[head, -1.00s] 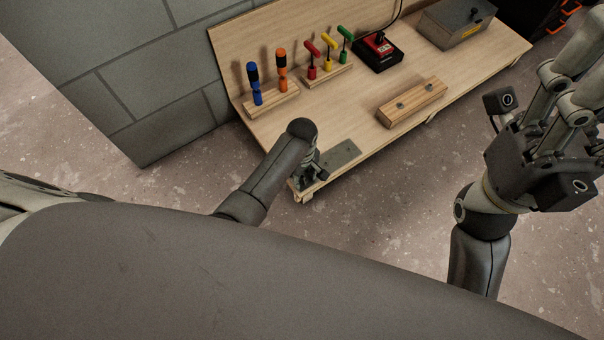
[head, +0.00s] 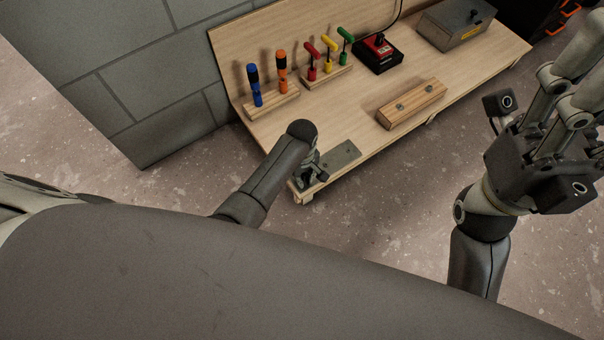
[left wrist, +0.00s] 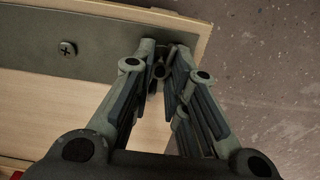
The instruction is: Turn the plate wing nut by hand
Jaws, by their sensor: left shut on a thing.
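The grey metal plate (head: 341,154) lies flat at the near left end of the wooden bench. It also fills the upper left of the left wrist view (left wrist: 100,50), with a cross-head screw (left wrist: 66,48) in it. My left gripper (head: 310,179) is low over the plate's near end. In the left wrist view its fingers (left wrist: 159,62) converge at the plate's right end, shut on the wing nut (left wrist: 159,71), which is mostly hidden between the fingertips. My right gripper (head: 583,75) is raised at the right, away from the bench; its fingertip gap is unclear.
On the bench (head: 395,150) stand screwdrivers in a wooden rack (head: 272,103), coloured T-handle tools (head: 327,60), a black and red box (head: 378,56), a wooden block (head: 412,104) and a grey metal box (head: 455,25). A grey block wall (head: 130,80) rises at the left.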

